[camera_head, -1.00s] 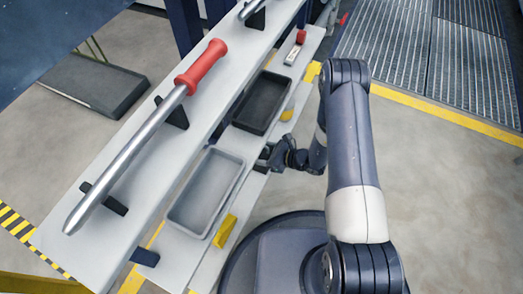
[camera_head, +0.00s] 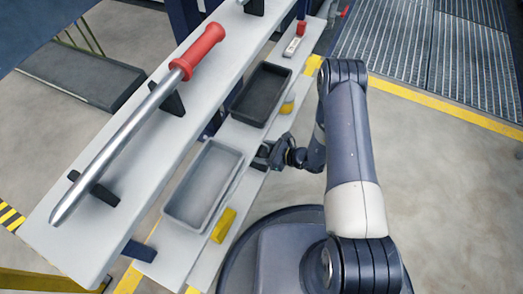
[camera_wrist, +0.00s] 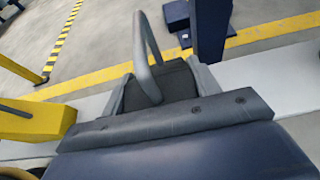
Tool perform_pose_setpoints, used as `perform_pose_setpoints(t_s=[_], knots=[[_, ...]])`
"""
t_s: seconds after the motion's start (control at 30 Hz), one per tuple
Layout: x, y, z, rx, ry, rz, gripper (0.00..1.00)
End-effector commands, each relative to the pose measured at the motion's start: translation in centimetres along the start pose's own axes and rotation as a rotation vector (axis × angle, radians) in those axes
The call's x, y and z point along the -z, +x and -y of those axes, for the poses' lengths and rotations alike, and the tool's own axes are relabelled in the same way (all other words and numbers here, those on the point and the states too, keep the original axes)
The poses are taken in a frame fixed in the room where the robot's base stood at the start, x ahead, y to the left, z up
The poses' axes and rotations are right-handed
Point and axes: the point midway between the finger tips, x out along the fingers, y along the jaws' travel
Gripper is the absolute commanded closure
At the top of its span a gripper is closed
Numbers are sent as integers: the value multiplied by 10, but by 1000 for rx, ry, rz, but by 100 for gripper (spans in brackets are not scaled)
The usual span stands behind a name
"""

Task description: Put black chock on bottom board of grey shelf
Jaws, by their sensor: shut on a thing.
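The black chock (camera_wrist: 172,82) is a dark block between my gripper's two grey fingers in the wrist view. A grey loop stands up in front of it; I cannot tell whether it belongs to the chock. My gripper (camera_head: 264,156) is shut on the chock. In the head view it is low at the right edge of the shelf's lower board, between the two trays, and the chock is hard to separate from the fingers. The grey shelf has an upper board (camera_head: 120,190) and a lower board (camera_head: 172,250). Contact between chock and board cannot be told.
A grey tray (camera_head: 203,185) and a black tray (camera_head: 262,95) are on the lower board. Yellow chocks (camera_head: 222,225) and (camera_head: 287,104) are beside them. A red-handled bar (camera_head: 125,130) rests on black supports on the upper board. Open floor (camera_head: 440,200) is at right.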

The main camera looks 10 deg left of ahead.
Motion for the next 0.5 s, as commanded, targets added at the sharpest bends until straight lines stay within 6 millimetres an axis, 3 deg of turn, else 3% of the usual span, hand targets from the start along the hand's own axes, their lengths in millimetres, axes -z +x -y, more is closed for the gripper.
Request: perform_pose_setpoints(t_s=[0.43,0.47,0.5], knots=[[8,4,0,0,-1,2,100],[7,3,0,0,-1,2,40],[7,3,0,0,-1,2,36]])
